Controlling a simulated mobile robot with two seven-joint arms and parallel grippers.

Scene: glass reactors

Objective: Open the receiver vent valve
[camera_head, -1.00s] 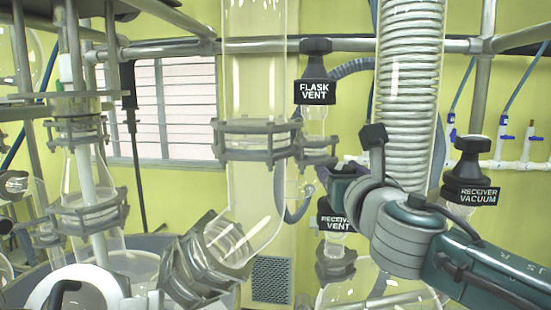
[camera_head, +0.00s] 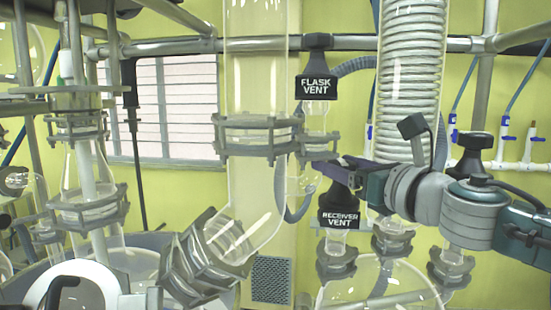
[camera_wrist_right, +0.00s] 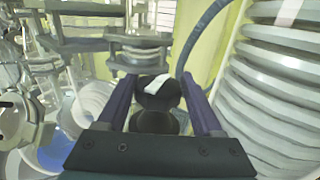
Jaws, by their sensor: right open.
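The receiver vent valve has a black knob (camera_head: 339,207) with a white "RECEIVER VENT" label, on a glass neck in the middle right of the head view. My right gripper (camera_head: 340,164) is at the top of this knob, with its wrist reaching in from the right. In the right wrist view, my right gripper (camera_wrist_right: 157,78) is open, and a black knob (camera_wrist_right: 157,95) with a white mark shows between its two purple fingers. I cannot tell whether the fingers touch it. My left gripper is not in view.
The flask vent valve (camera_head: 316,86) hangs above my right gripper. A glass coil condenser (camera_head: 411,90) stands close to its right. A metal clamp flange (camera_head: 257,137) and wide glass tube are to the left. My right arm partly covers the receiver vacuum knob (camera_head: 473,150).

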